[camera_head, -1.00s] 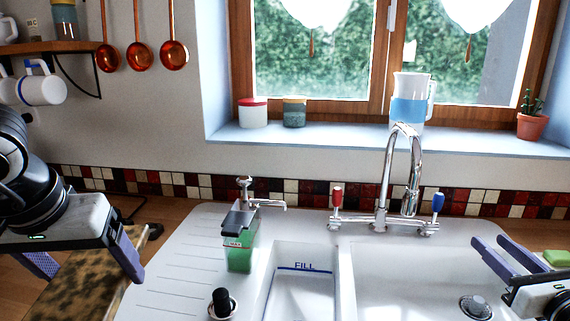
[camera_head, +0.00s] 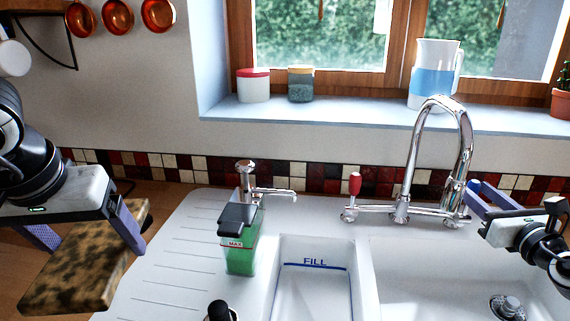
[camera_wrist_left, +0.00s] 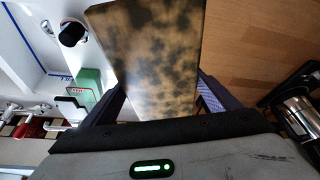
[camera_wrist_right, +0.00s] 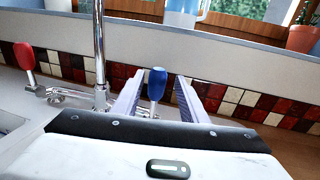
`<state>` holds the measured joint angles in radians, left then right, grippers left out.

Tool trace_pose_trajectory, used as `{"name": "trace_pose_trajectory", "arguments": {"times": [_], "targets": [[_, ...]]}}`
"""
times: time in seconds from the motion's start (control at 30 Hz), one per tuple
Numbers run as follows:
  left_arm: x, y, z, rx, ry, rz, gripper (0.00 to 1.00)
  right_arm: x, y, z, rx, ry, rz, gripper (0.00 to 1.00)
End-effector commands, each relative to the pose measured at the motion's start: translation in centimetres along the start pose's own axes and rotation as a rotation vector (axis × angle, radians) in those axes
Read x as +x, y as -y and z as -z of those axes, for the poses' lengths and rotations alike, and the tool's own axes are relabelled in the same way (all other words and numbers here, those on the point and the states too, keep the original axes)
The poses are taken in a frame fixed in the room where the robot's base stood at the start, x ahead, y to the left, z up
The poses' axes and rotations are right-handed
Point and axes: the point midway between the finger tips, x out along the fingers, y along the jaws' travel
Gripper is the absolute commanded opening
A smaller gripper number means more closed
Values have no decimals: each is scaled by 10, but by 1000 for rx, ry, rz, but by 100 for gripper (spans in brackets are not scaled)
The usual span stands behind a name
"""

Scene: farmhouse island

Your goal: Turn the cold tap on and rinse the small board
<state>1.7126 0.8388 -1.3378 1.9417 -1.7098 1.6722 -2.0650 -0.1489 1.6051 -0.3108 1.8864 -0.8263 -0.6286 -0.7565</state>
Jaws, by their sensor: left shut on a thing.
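The small board (camera_head: 78,268), mottled brown and black, is in my left gripper (camera_head: 90,240), left of the sink. In the left wrist view the board (camera_wrist_left: 152,50) lies between both fingers, which are shut on it. The chrome tap (camera_head: 437,150) stands behind the sink, with a red lever (camera_head: 354,184) on its left. The cold tap's blue lever (camera_wrist_right: 157,84) stands upright between the fingers of my right gripper (camera_wrist_right: 155,88) in the right wrist view. Those fingers are open around it; contact is not clear. In the head view my right gripper (camera_head: 478,194) partly hides the lever.
The white sink has a small basin marked FILL (camera_head: 315,263) and a larger right basin (camera_head: 420,270) with a drain. A green soap container (camera_head: 241,245) and a small chrome spout (camera_head: 270,193) stand left of the tap. A jug (camera_head: 433,75) stands on the sill.

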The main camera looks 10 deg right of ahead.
Motion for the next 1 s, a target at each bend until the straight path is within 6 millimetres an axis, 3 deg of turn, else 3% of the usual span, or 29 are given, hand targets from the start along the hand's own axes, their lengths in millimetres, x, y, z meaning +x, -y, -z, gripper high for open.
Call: {"name": "trace_pose_trajectory", "arguments": {"times": [0.23, 0.5, 1.0], "targets": [[2, 0, 0, -1, -4, -1, 49, 25, -5, -4, 14, 11, -11, 39], [-10, 0, 5, -1, -4, -1, 49, 46, -2, -5, 7, 6, -7, 39], [-12, 0, 5, -1, -4, -1, 49, 53, -5, -3, 3, 4, -13, 38]]}}
